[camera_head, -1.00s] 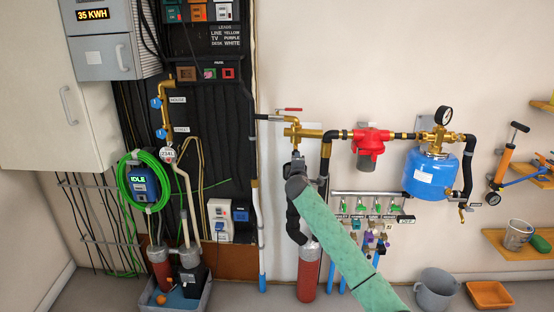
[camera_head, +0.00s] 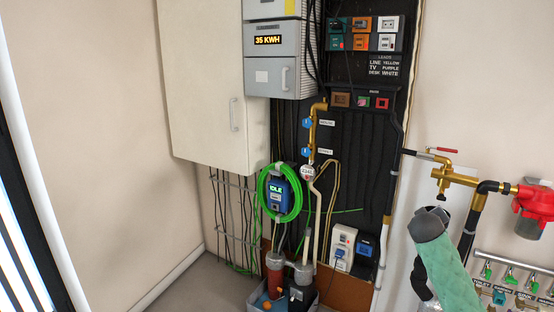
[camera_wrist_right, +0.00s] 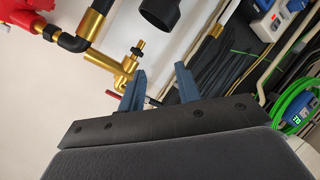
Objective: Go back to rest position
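My right arm (camera_head: 440,250), in a green sleeve with a grey end, rises from the lower right of the head view in front of the pipework. My right gripper (camera_wrist_right: 160,70) shows in the right wrist view with its two blue-grey fingers apart and nothing held between them. Behind the fingers are the brass valve fitting (camera_wrist_right: 128,68) and dark wall panel. The brass valve with a red lever (camera_head: 445,172) also shows in the head view, above my right arm. My left gripper is not in view.
A red filter (camera_head: 535,203) and green-handled valves (camera_head: 510,275) are at the right. A white cabinet (camera_head: 205,90), a grey meter box (camera_head: 272,75) and a green hose coil (camera_head: 279,192) are on the wall. Floor and wall at the left are clear.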

